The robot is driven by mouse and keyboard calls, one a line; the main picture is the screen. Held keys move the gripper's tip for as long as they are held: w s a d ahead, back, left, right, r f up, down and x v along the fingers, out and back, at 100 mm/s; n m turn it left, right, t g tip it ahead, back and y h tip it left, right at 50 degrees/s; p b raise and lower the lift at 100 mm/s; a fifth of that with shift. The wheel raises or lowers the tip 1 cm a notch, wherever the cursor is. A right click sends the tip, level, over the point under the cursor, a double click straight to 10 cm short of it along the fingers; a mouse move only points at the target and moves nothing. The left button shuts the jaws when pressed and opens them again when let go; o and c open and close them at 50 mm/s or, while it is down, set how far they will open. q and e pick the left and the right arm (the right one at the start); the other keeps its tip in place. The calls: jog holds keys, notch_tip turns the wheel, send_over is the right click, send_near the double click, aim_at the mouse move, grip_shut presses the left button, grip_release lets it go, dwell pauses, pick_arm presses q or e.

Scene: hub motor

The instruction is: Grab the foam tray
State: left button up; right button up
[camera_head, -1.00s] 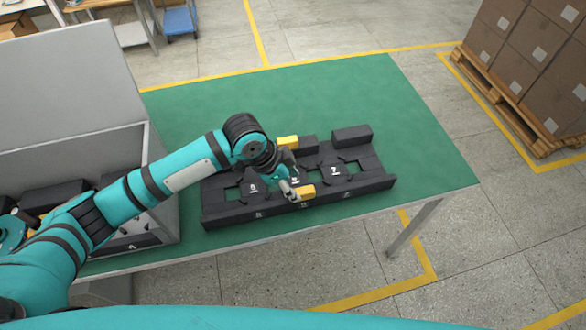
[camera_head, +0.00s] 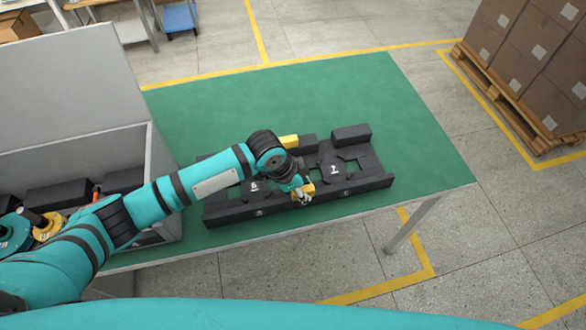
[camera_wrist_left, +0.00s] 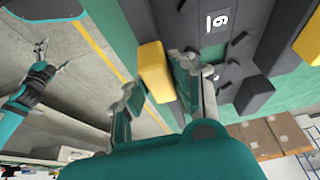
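The black foam tray (camera_head: 375,183) lies on the green table top, with white numbers on its faces and square cut-outs. It has a yellow grip on its near wall and another yellow grip (camera_head: 290,141) on its far side. My left gripper (camera_head: 304,195) is at the near grip and partly hides it. In the left wrist view, the left gripper (camera_wrist_left: 158,88) is open, its fingers apart on either side of the near yellow grip (camera_wrist_left: 154,70). Contact cannot be told. My right gripper (camera_wrist_left: 45,60) shows small in the left wrist view, its fingers apparently spread, away from the tray.
A grey open-lidded box (camera_head: 165,180) holding dark foam and parts stands left of the tray. The green table (camera_head: 400,110) is bare behind and right of the tray. Cartons on a pallet (camera_head: 535,60) stand on the floor at right.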

pick_arm(q)
grip_shut()
